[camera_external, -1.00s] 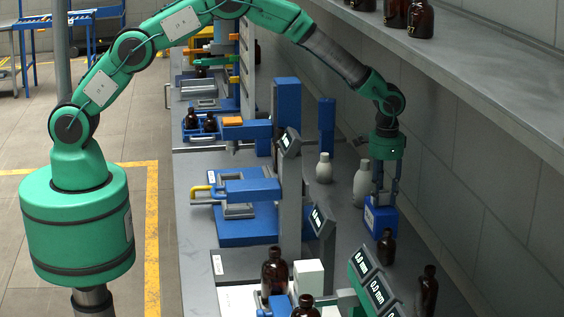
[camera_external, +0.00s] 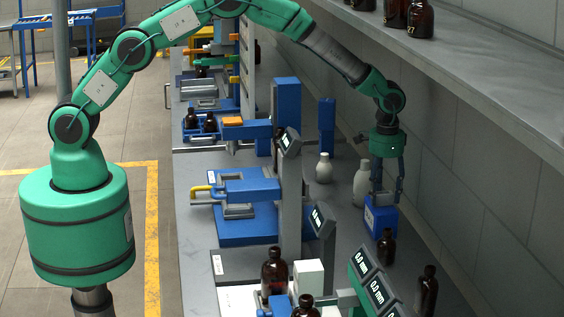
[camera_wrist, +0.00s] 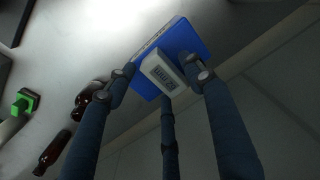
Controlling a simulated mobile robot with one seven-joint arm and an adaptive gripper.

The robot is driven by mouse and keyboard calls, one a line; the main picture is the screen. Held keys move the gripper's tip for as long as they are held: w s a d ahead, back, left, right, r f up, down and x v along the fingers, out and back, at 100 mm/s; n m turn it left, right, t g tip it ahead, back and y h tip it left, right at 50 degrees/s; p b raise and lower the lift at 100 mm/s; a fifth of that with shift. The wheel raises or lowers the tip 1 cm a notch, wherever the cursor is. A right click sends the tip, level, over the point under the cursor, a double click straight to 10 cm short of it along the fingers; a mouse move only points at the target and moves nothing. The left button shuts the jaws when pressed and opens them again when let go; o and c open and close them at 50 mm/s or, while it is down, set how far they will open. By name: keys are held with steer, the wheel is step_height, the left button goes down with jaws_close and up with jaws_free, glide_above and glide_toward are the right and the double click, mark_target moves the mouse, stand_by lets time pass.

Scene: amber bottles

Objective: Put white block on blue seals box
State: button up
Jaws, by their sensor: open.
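The blue box (camera_external: 381,221) stands on the bench below my gripper (camera_external: 386,199); a pale label shows on its side. In the wrist view, a small white block (camera_wrist: 161,73) with a dark marked face appears on top of the blue box (camera_wrist: 188,37). The fingers of my gripper are open around the block, one to each side and a third below it in the picture. I cannot tell clearly whether any fingertip still touches the block. In the external view the block is hidden by the fingers.
Amber bottles (camera_external: 386,247) and (camera_external: 427,291) stand in front of the blue box. White bottles (camera_external: 324,168) and (camera_external: 362,184) stand behind it. A white cuboid (camera_external: 308,277) sits near an amber bottle at the front. A shelf (camera_external: 470,70) overhangs the right side.

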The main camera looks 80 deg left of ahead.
mark_target(384, 194)
steer(key=shift+r, duration=2.4)
steer(key=shift+d+r, duration=0.1)
steer(key=s+d+r+m+t+b, duration=0.1)
steer(key=d+r+m+t+b, duration=0.45)
steer(key=d+r, duration=0.6)
steer(key=s+a+r, duration=0.7)
steer(key=s+r, duration=0.2)
steer(key=r, duration=0.1)
steer(key=s+a+r+n+b, duration=0.1)
steer(key=s+a+r, duration=0.15)
steer(key=s, duration=0.45)
steer(key=s+a+r+n, duration=0.1)
steer(key=s+a+r, duration=0.1)
steer(key=s+a, duration=0.35)
steer(key=s+a+r+n+b, duration=0.1)
steer(key=s+r, duration=0.1)
steer(key=s, duration=0.7)
steer(key=s+a+f+n+b, duration=0.1)
steer(key=s+a+f, duration=0.1)
steer(key=s, duration=1)
steer(key=s+a+f+n+b, duration=0.1)
steer(key=s+a+f, duration=0.1)
steer(key=s, duration=1)
steer(key=shift+s+a+f, duration=0.2)
steer(key=shift+s+f, duration=0.2)
steer(key=shift+f, duration=0.1)
